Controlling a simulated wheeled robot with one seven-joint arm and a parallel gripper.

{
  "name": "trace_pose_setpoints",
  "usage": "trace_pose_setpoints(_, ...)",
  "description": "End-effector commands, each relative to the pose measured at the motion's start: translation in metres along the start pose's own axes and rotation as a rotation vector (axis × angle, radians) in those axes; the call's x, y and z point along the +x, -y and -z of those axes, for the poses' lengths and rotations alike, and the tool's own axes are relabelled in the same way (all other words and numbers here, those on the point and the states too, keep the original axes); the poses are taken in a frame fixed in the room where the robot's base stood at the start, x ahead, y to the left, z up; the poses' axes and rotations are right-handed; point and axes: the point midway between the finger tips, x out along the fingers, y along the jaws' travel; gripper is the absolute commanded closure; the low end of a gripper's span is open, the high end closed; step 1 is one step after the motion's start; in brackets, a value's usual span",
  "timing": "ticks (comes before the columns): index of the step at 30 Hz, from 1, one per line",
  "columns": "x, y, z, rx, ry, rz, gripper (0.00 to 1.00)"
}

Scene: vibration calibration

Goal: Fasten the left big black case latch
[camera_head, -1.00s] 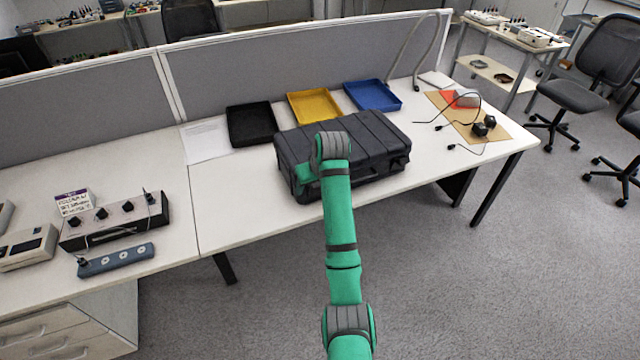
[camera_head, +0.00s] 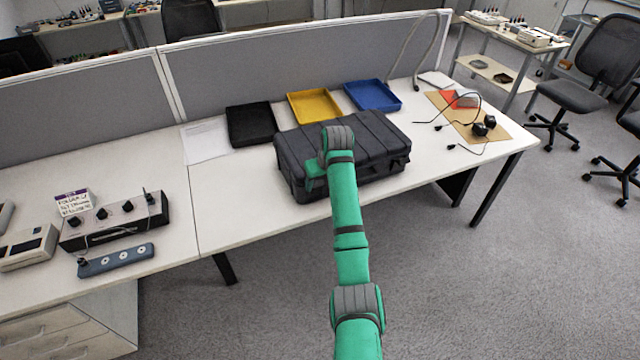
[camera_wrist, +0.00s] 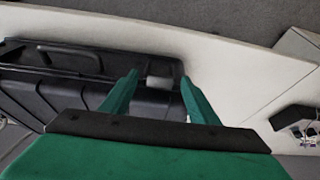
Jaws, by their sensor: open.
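The big black case (camera_head: 375,140) lies with its lid down on the white table. In the wrist view its front side (camera_wrist: 120,38) shows, with the carry handle (camera_wrist: 70,52) at left. A grey latch piece (camera_wrist: 158,82) shows near the case's left end, between my fingertips in the picture. I cannot tell whether the latch is fastened or whether a finger touches it. My gripper (camera_wrist: 159,76) is open with its two green fingers apart, holding nothing. In the head view my arm covers part of the case's front, and the left latch cannot be made out.
Black (camera_head: 250,124), yellow (camera_head: 315,105) and blue (camera_head: 372,95) trays stand behind the case. A black control box (camera_head: 115,220) and a blue power strip (camera_head: 115,260) are at left. Cables and a tan mat (camera_head: 462,112) lie at right.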

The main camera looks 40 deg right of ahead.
Motion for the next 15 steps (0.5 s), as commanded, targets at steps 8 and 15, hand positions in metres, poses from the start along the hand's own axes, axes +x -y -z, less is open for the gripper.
trace_pose_setpoints(8, 0.0132, -0.0001, 0.0001, 0.0, -0.001, 0.0, 0.45)
trace_pose_setpoints(15, 0.0131, -0.0001, 0.0, 0.0, -0.001, 0.0, 0.55)
